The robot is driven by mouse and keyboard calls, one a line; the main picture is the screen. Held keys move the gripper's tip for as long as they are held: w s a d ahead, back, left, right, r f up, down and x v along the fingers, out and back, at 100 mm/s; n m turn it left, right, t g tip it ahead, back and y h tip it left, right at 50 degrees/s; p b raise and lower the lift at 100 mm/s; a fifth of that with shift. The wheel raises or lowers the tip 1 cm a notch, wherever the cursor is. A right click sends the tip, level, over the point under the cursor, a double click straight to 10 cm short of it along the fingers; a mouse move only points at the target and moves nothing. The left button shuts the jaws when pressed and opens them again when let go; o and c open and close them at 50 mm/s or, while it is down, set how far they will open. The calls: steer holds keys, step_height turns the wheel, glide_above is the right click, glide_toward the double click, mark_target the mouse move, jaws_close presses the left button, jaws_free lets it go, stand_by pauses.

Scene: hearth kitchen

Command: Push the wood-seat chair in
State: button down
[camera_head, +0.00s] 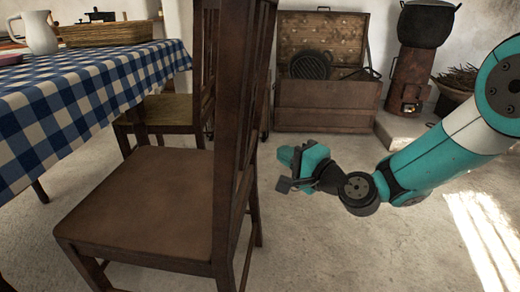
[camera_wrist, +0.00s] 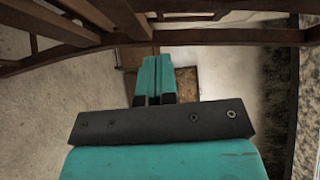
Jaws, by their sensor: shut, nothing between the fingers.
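The wood-seat chair (camera_head: 140,205) stands close in front of me with a flat brown seat. Its tall slatted back (camera_head: 238,130) is on the right side, and its seat faces left, toward the table (camera_head: 95,85). The seat stands out beside the checked cloth. My gripper (camera_head: 287,178) is shut and empty, right of the chair back, low over the floor. In the wrist view, the closed teal fingers (camera_wrist: 155,78) point toward dark wooden bars (camera_wrist: 200,37) that cross the top. I cannot tell whether they touch.
A second chair with a woven yellowish seat (camera_head: 172,110) stands behind, at the same table. A pitcher (camera_head: 38,33) and a basket (camera_head: 108,34) are on the table. An open wooden chest (camera_head: 325,105) and a stove (camera_head: 408,80) stand at the back. Floor on the right is clear.

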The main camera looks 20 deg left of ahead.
steer(key=a+b, duration=0.1)
steer(key=a, duration=0.5)
steer(key=shift+w+a, duration=0.3)
steer(key=shift+w, duration=0.1)
